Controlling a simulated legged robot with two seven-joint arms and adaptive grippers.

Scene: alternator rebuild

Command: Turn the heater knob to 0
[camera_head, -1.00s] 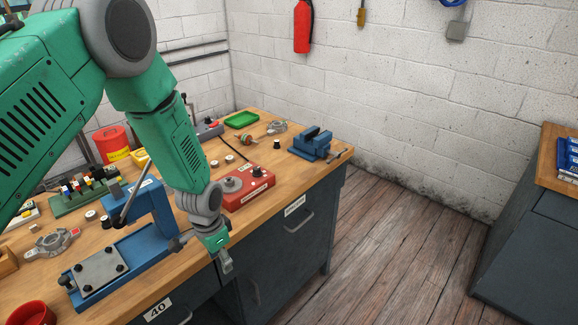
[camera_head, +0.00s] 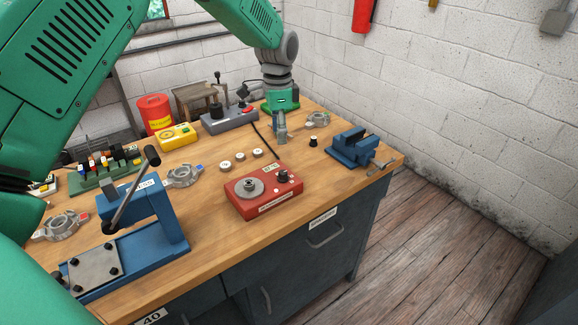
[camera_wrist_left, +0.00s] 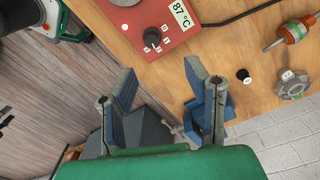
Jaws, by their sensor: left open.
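The heater (camera_head: 263,197) is a red box on the workbench with a round grey plate on top. Its black knob (camera_head: 283,176) sits on the right part of the top. In the left wrist view the knob (camera_wrist_left: 152,38) is near the top, beside a display reading 87 °C (camera_wrist_left: 181,14) and a lit red lamp (camera_wrist_left: 124,27). The knob's exact setting is too small to read. My left gripper (camera_head: 281,136) is beyond the heater, apart from it. In the wrist view its two fingers (camera_wrist_left: 160,74) are spread and empty, below the knob. My right gripper is not in view.
A blue press (camera_head: 150,215) with a raised lever stands left of the heater. Bench is clear in front.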

